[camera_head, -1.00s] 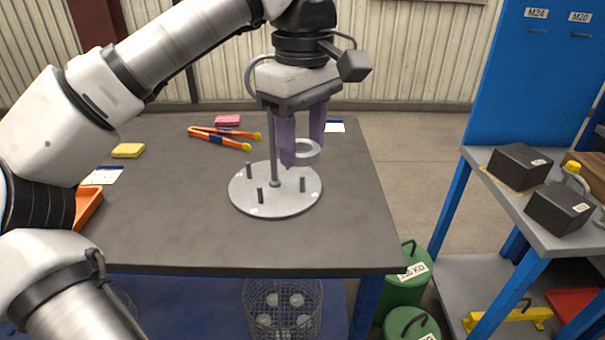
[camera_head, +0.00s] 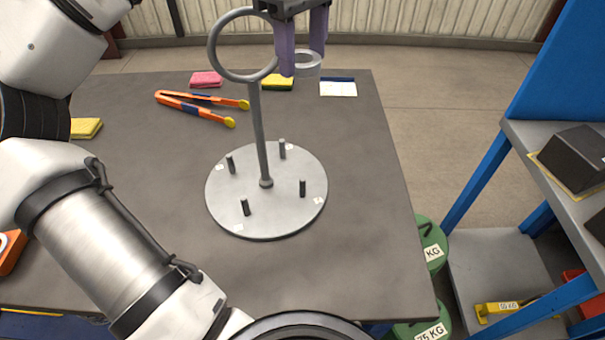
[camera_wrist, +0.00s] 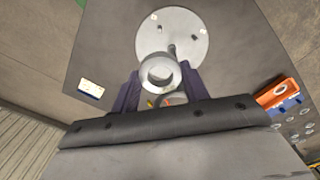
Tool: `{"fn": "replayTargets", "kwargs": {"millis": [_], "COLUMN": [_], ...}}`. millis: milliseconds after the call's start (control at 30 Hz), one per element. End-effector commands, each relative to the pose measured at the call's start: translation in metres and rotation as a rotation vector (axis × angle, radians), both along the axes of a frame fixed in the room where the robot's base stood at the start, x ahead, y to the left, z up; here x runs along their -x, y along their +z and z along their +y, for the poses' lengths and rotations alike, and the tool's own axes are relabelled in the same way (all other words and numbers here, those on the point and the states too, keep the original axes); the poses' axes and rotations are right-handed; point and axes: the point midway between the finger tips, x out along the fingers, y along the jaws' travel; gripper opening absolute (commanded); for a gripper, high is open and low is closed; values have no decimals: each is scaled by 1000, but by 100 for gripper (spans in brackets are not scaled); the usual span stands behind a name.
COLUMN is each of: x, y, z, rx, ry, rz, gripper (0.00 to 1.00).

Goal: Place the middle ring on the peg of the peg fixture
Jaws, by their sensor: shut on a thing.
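A grey ring (camera_head: 308,64) is held between the purple fingers of my gripper (camera_head: 303,62); it also shows in the wrist view (camera_wrist: 158,69). I take it for the middle ring. The peg fixture (camera_head: 285,217) is a round grey plate on the table, with several short upright pegs, small white labels beside them, and a tall central rod (camera_head: 261,130) topped by a large loop (camera_head: 213,50). My gripper is raised above the table, right of the loop in the head view. The ring is off the plate and on no peg. The wrist view shows the plate (camera_wrist: 150,35) beyond the ring.
Orange tongs (camera_head: 190,100), a pink pad (camera_head: 206,79), yellow pads and a white card (camera_head: 338,88) lie toward the table's back. Green weights (camera_head: 432,245) stand beyond the right edge. A blue-framed shelf is further right. The table right of the plate is clear.

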Motion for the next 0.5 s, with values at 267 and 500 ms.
{"fn": "replayTargets", "kwargs": {"millis": [267, 500], "x": [1, 1], "y": [-47, -111], "z": [1, 1], "rx": [-1, 0], "ry": [0, -1], "rz": [3, 4], "gripper": [18, 18]}}
